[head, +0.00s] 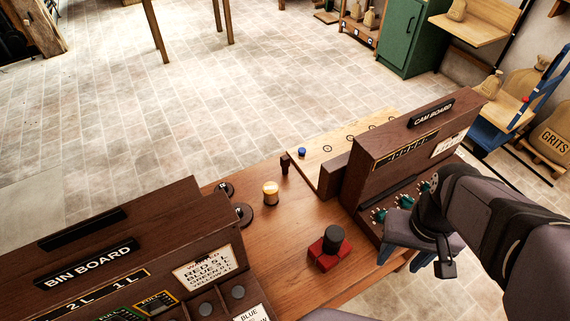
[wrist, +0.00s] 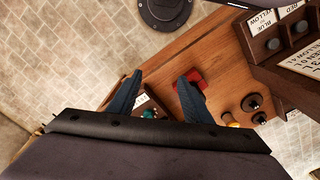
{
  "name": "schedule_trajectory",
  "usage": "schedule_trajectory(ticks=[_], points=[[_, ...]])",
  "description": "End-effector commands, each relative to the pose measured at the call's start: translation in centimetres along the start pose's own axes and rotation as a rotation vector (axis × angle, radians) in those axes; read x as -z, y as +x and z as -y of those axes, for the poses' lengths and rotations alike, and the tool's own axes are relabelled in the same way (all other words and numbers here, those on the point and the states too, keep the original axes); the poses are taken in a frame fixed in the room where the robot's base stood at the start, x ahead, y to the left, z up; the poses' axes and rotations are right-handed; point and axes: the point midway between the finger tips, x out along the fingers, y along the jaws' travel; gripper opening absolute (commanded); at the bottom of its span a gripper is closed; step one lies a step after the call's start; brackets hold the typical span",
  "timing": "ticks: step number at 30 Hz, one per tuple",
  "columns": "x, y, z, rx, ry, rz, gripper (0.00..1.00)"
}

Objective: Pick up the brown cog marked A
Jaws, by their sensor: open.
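I make out no brown cog with a readable letter A in either view. Two small dark round pieces, one (head: 226,190) and another (head: 243,213), lie by the bin board's right end; they are too small to tell for cogs, and no marking can be read. In the wrist view similar dark round pieces (wrist: 252,102) show at the right. My gripper (head: 403,260) is at the right, in front of the cam board, with its blue fingers pointing down. In the wrist view my gripper (wrist: 160,77) has its fingers apart with nothing between them.
The cam board (head: 410,140) with teal knobs stands beside my gripper. The bin board (head: 120,250) fills the lower left. A red block with a black top (head: 328,256) and a yellow cylinder (head: 270,195) stand on the wooden bench (head: 285,255). A pale board (head: 318,155) holds a blue peg (head: 302,152).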

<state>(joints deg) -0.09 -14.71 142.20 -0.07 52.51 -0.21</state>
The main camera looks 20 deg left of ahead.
Motion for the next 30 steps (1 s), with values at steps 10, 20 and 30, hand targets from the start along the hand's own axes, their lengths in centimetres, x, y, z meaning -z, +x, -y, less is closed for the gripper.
schedule_trajectory(ticks=[10,20,30], points=[[7.5,0.3,3.6,0.069,-0.140,-0.116,0.45],[20.8,1.2,13.3,0.191,-0.424,-0.363,0.45],[29.2,0.2,23.0,0.278,-0.652,-0.591,0.45]])
